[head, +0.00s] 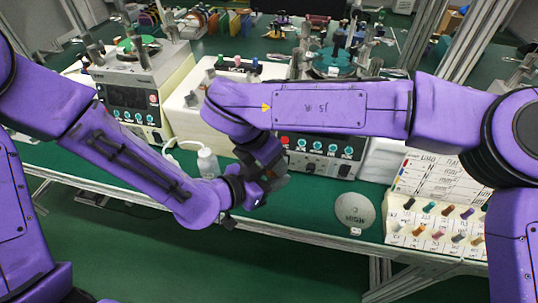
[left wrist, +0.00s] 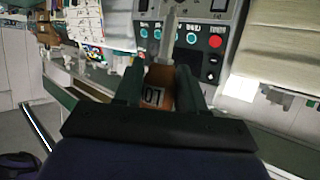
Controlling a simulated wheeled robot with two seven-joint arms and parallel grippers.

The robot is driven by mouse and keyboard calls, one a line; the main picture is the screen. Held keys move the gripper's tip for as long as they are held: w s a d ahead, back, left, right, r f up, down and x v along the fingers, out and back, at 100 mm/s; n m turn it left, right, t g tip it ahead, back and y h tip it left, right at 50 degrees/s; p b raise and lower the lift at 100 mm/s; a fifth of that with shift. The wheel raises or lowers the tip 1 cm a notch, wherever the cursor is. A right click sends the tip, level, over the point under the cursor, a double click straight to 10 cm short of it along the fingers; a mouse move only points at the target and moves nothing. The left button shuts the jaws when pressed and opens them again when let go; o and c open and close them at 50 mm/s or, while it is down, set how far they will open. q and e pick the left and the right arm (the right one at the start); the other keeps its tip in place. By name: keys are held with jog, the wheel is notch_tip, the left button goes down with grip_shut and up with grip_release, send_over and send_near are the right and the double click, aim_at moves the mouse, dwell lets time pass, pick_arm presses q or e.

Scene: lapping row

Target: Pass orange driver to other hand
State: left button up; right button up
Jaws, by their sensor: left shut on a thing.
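The orange driver (left wrist: 158,92) shows in the left wrist view between the fingers of my left gripper (left wrist: 160,80). In the head view my left gripper (head: 264,184) is above the front of the green bench, and the driver is hidden among the grippers. My right gripper (head: 266,158) comes down from above, close to the left one. Its fingers are dark and overlap the left gripper, so I cannot tell whether they are open or touch the driver.
Lapping machines with control panels (head: 318,152) stand behind the grippers. A white bottle (head: 208,163) stands to their left. A round grey disc (head: 354,210) lies to the right. A white rack (head: 440,228) with several coloured handles stands further right. The green bench's front edge runs below.

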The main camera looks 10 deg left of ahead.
jog(key=c, duration=0.8)
pick_arm(q)
jog(key=o, duration=1.2)
jog(key=shift+d, duration=0.1)
jog(key=s+a+f+n+g+y, duration=0.1)
jog(key=s+a+f+n+y, duration=0.1)
jog(key=s+a+f+n, duration=0.3)
jog(key=a+f+n+g+y, duration=0.1)
jog(key=a+f+y, duration=0.15)
jog(key=f, duration=0.55)
jog(key=s+a+f+n+g+y, duration=0.1)
jog(key=s+a+f+n+y, duration=0.1)
jog(key=s+a+f+n, duration=0.3)
pick_arm(e)
jog(key=shift+w, duration=0.1)
pick_arm(q)
jog(key=s+a+f+n+g+y, duration=0.1)
jog(key=s+a+f+y, duration=0.1)
jog(key=s+a+f, duration=0.1)
jog(key=s+a+f+n+g+y, duration=0.1)
jog(key=s+a+f, duration=0.2)
jog(key=s+a, duration=0.1)
jog(key=s+a+f+n+g+y, duration=0.1)
jog(key=s+a+f+g+y, duration=0.1)
jog(key=s+a+f, duration=0.2)
jog(key=shift+s+a+n+y, duration=0.15)
jog(key=shift+s+n+y, duration=0.25)
jog(key=shift+s, duration=0.2)
